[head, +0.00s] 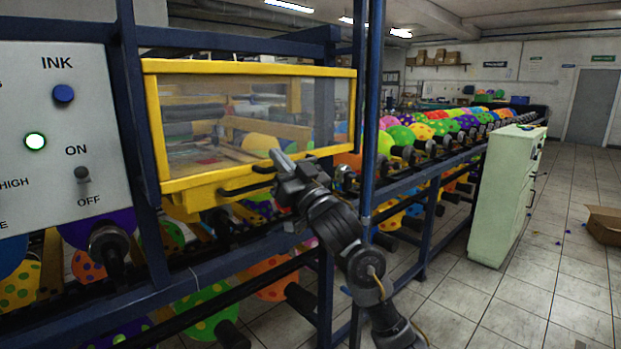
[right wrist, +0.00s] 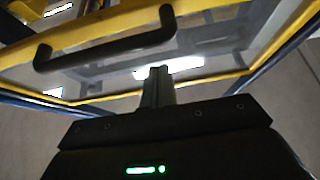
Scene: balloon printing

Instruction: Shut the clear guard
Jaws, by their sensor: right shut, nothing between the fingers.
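The clear guard (head: 255,112) is a see-through panel in a yellow frame, in the middle left of the head view. A black bar handle (head: 246,189) runs along its lower yellow edge. My right gripper (head: 277,158) is shut and empty, in front of the guard's lower edge by the right end of the handle. In the right wrist view, the shut fingers (right wrist: 158,78) point at the clear panel, and the handle (right wrist: 100,45) crosses above them to the left. Whether the fingers touch the guard I cannot tell. My left gripper is not in view.
A control panel (head: 60,130) with a blue button, a lit green light and a switch stands at the left. A blue post (head: 371,130) rises close to my right arm. Rows of coloured balloons (head: 440,128) extend behind. A pale green cabinet (head: 503,195) stands right; the floor beyond is mostly clear.

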